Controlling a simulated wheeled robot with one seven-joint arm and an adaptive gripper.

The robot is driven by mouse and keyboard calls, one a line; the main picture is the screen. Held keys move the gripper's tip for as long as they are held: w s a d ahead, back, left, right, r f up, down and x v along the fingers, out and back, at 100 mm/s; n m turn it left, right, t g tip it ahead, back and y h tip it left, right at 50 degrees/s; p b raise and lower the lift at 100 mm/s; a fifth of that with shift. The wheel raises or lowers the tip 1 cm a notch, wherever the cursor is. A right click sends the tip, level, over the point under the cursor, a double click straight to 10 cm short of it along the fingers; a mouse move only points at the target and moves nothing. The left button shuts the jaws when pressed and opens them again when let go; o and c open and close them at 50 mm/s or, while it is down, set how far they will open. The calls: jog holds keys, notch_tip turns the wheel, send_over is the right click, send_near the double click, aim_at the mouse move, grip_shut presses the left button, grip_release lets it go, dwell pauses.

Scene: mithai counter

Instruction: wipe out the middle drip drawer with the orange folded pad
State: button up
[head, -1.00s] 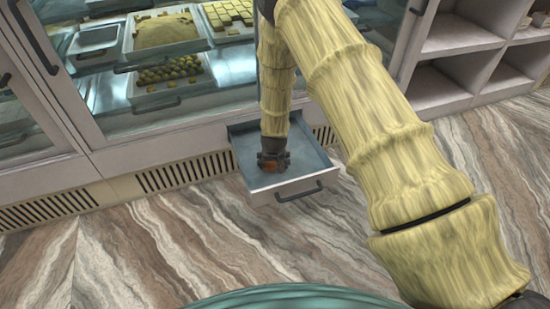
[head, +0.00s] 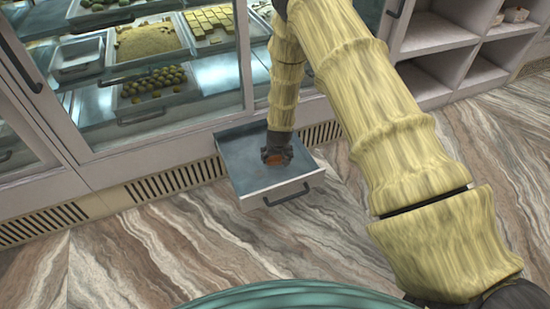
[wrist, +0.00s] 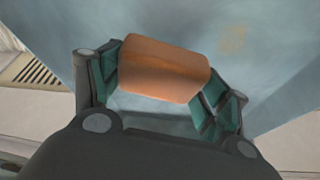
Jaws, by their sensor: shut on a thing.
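The middle drip drawer (head: 242,174) is a grey metal tray pulled out from the base of the counter. My gripper (head: 277,158) reaches down into it from above and is shut on the orange folded pad (wrist: 165,69). In the head view only a small orange part of the pad (head: 276,159) shows below the fingers. In the wrist view the pad sits between both fingers, with the blue-grey drawer floor (wrist: 275,65) beyond it. A faint yellowish patch (wrist: 232,40) marks that floor. I cannot tell whether the pad touches the floor.
The drawer's dark handle (head: 287,194) faces the room. Vent grilles (head: 175,180) run along the counter base on both sides. The glass case (head: 165,110) with sweet trays stands above. Open shelves (head: 450,75) are at the upper right. The marbled floor in front is clear.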

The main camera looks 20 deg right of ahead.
jog(key=shift+r+p, duration=1.8)
jog(key=shift+r, duration=0.6)
jog(key=shift+r, duration=0.25)
jog(key=s+a+r+n+p, duration=0.1)
jog(key=s+a+r+p, duration=0.2)
jog(key=r, duration=0.8)
jog(key=s+a+r+n+p, duration=0.1)
jog(key=s+a+r+p, duration=0.2)
jog(key=s+r, duration=0.4)
jog(key=s+a+r+n+y+p, duration=0.1)
jog(key=s+a+r+p, duration=0.3)
jog(key=r, duration=1.2)
jog(key=shift+s+a, duration=0.45)
jog(key=shift+s, duration=0.45)
